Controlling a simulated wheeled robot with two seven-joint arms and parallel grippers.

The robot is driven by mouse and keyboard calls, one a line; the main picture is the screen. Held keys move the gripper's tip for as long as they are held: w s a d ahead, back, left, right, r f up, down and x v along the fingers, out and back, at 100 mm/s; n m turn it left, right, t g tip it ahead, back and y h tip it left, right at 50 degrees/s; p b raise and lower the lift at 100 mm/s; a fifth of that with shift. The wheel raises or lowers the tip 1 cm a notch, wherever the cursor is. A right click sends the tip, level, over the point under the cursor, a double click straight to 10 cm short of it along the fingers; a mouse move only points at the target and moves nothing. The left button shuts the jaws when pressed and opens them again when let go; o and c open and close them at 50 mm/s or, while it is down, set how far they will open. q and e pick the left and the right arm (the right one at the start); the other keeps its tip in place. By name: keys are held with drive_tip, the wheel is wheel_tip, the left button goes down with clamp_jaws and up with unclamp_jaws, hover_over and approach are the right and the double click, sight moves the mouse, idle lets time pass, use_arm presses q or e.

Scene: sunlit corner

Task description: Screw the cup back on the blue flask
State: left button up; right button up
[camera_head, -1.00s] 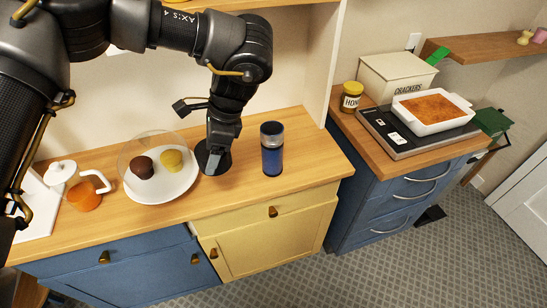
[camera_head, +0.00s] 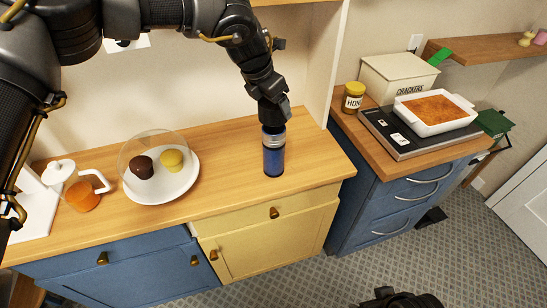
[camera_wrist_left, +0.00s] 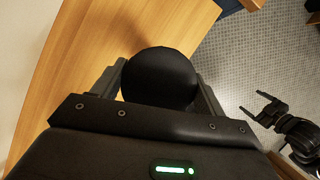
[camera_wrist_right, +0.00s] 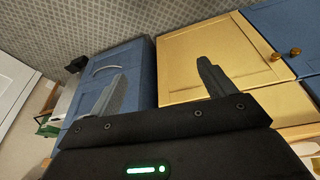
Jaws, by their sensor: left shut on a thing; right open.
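The blue flask (camera_head: 274,162) stands upright on the wooden counter, with its silver collar showing below the gripper in the head view. My left gripper (camera_head: 273,122) comes down from above and is shut on the black cup (camera_wrist_left: 158,78), whose round end fills the space between the fingers in the left wrist view. The cup is over the flask's top, mostly hidden by the gripper in the head view. I cannot tell whether it touches or is seated. My right gripper (camera_wrist_right: 165,82) is open and empty, low in front of the cabinets.
A white plate (camera_head: 185,187) with two cakes under a clear dome stands left of the flask. A honey jar (camera_head: 353,97) and a baking dish (camera_head: 434,127) stand on the right counter. Counter around the flask is clear.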

drive_tip(key=w+a+r+n+t+y, duration=0.1)
drive_tip(key=w+a+n+t, duration=0.1)
drive_tip(key=w+a+n, duration=0.3)
drive_tip(key=w+a+r+n+t+y, duration=0.1)
drive_tip(key=w+n+t, duration=0.15)
drive_tip(key=w, duration=0.45)
use_arm(q)
drive_tip(key=shift+f, duration=0.1)
use_arm(e)
drive_tip(key=n+t+y, duration=0.6)
drive_tip(key=n+y, duration=0.3)
drive_tip(key=n, duration=2.6)
approach(270, 136)
drive_tip(key=w+d+f, duration=0.1)
drive_tip(key=w+f, duration=0.2)
drive_tip(key=f, duration=0.1)
drive_tip(key=shift+d+f+m, duration=0.1)
drive_tip(key=shift+d+m, duration=0.15)
drive_tip(key=shift+w+a, duration=0.1)
drive_tip(key=shift+w, duration=0.05)
drive_tip(key=x, duration=1.2)
drive_tip(key=shift+a, duration=0.1)
drive_tip(key=shift+c, duration=0.3)
